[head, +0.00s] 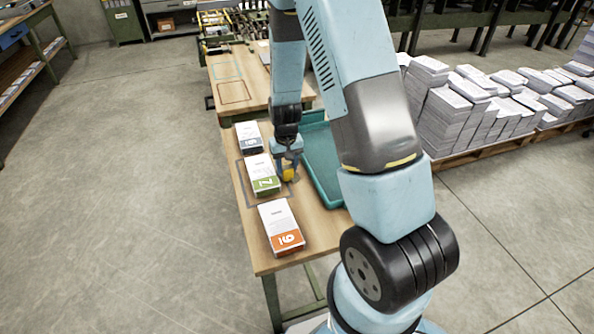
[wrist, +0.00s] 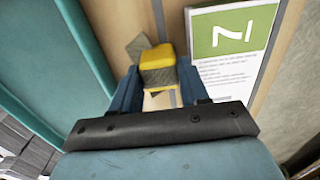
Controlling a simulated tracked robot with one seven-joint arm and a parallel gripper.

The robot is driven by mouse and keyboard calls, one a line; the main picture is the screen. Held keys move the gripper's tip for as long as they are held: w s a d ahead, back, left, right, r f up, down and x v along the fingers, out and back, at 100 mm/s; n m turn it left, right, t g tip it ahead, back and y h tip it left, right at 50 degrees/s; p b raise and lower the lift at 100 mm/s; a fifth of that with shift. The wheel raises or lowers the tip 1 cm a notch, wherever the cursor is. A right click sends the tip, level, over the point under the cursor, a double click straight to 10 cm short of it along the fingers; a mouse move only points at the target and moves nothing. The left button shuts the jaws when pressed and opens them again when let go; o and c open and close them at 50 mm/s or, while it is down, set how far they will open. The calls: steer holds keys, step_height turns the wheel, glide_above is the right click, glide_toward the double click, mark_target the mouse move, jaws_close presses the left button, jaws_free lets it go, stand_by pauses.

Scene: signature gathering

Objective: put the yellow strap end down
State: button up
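The yellow strap end (wrist: 158,58) is a small block-like piece between the tips of my gripper (wrist: 158,68) in the wrist view. The blue fingers lie close against both its sides, with little or no gap. In the head view the yellow strap end (head: 288,175) shows at the tips of my gripper (head: 288,163), low over the wooden table (head: 238,198). Whether it touches the table is hard to tell. A grey-brown flat piece (wrist: 136,46) lies beside it in the wrist view.
A bundle with a green "7" end (head: 262,175) lies just left of my gripper. An orange-ended bundle (head: 281,228) lies nearer, a dark-ended one (head: 249,138) farther. A teal tray (head: 322,188) stands to the right. Bare wood shows near the front edge.

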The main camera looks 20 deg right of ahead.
steer(key=c, duration=0.7)
steer(key=shift+c, duration=0.2)
steer(key=shift+r, duration=0.15)
